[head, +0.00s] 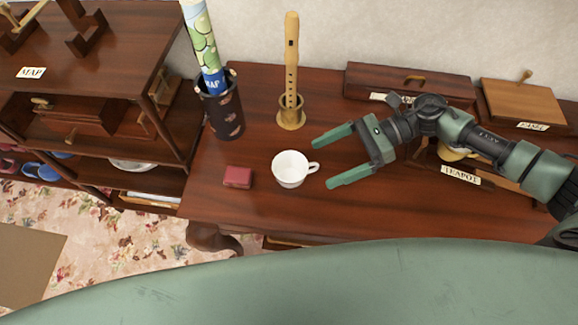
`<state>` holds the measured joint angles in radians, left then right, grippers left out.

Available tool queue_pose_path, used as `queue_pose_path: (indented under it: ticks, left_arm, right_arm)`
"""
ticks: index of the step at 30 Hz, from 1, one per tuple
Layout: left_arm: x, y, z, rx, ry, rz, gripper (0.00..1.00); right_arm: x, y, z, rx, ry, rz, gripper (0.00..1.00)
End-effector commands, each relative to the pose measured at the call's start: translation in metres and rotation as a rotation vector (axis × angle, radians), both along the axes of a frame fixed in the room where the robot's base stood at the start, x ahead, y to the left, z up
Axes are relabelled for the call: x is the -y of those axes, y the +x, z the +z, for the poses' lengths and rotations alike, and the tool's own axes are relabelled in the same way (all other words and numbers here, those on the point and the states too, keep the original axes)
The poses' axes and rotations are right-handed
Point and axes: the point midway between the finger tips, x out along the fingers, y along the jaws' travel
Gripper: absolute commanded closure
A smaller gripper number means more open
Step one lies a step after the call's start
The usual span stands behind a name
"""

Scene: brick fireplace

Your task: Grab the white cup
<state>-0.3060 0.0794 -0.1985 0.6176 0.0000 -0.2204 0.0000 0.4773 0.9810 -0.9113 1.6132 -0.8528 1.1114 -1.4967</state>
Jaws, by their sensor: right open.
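The white cup (289,171) stands upright on the dark wooden table (240,208), with its handle pointing right. My right gripper (322,163) comes in from the right and is open and empty. Its two green fingers point left toward the cup, and the handle is close to the gap between the fingertips. I cannot tell whether a fingertip touches the handle. My left gripper is not in view.
A small red box (238,177) lies left of the cup. A recorder (291,70) stands upright behind it. A dark holder (221,105) with a rolled map stands back left. Wooden boxes (522,105) and a teapot label (461,175) are right. A shelf (75,100) stands left.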

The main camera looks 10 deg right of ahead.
Motion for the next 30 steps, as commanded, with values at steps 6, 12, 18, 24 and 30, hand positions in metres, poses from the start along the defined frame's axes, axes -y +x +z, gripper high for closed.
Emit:
queue_pose_path:
  ticks: [6,12,18,24,30]
  left_arm:
    - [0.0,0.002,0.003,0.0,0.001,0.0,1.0]
    - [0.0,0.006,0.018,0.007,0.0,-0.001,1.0]
    - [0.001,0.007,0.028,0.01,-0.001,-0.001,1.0]
    - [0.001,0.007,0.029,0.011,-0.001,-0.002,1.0]
    - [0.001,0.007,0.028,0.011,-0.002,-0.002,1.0]
  right_arm:
    - [-0.018,-0.002,-0.009,-0.001,0.002,0.001,0.04]
    - [-0.043,-0.001,-0.014,-0.001,0.003,0.001,0.04]
    - [-0.068,-0.002,-0.025,0.0,0.002,0.001,0.04]
    - [-0.074,-0.002,-0.031,0.0,0.001,-0.001,0.04]
    - [-0.074,-0.002,-0.031,0.0,0.001,-0.001,0.26]
